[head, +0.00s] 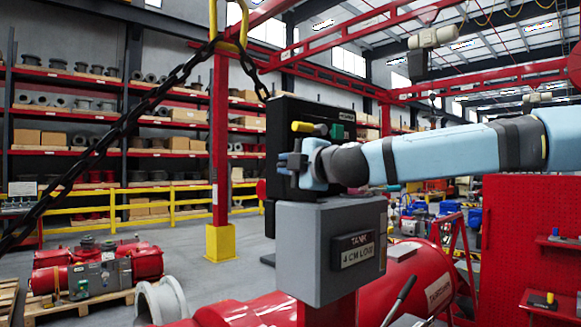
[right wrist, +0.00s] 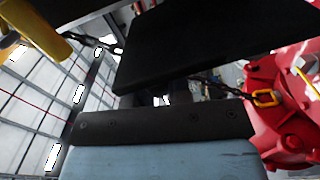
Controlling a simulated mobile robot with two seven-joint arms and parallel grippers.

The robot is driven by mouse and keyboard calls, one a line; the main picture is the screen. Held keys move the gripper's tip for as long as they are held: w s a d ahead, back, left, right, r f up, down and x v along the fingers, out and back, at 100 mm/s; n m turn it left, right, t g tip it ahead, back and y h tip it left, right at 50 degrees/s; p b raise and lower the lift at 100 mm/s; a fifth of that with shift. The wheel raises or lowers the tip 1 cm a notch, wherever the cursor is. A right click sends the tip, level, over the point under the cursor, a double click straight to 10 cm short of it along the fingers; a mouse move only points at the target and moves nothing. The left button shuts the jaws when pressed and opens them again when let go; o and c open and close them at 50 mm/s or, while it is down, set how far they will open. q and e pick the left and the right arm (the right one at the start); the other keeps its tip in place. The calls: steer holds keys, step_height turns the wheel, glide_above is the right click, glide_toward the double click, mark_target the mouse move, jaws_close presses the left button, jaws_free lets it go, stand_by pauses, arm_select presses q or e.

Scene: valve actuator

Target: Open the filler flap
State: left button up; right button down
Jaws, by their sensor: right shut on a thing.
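A grey box (head: 335,250) with a small sign reading "TANK 4 CM LOW" (head: 354,249) stands at the centre of the head view. A thick black panel (head: 283,112) stands upright just above and behind it; I cannot tell for sure whether this is the filler flap. A black slab (right wrist: 215,40) also fills the upper right wrist view. My right gripper (head: 288,163) is just above the box at the panel's lower part, shut on a dark part. Its fingertips and the exact grip are mostly hidden. My left gripper is not in view.
A yellow-ended handle (head: 303,127) and a green block (head: 337,131) are at the panel above my right gripper. A black chain (head: 130,125) hangs across the left. A red tank (head: 420,280) lies behind the box. Open floor shows at left.

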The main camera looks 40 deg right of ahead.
steer(key=shift+a+f, duration=0.25)
steer(key=shift+f, duration=0.2)
steer(key=c, duration=1.2)
jaws_free()
steer(key=shift+o, duration=0.2)
steer(key=shift+d, duration=0.3)
steer(key=shift+r, duration=0.1)
steer(key=shift+s+a+r, duration=0.1)
steer(key=shift+s+a, duration=0.05)
steer(key=shift+a, duration=0.05)
steer(key=shift+s, duration=0.25)
steer(key=s+d+b, duration=0.1)
steer(key=s+b, duration=0.1)
steer(key=s, duration=1.1)
steer(key=shift+d, duration=0.2)
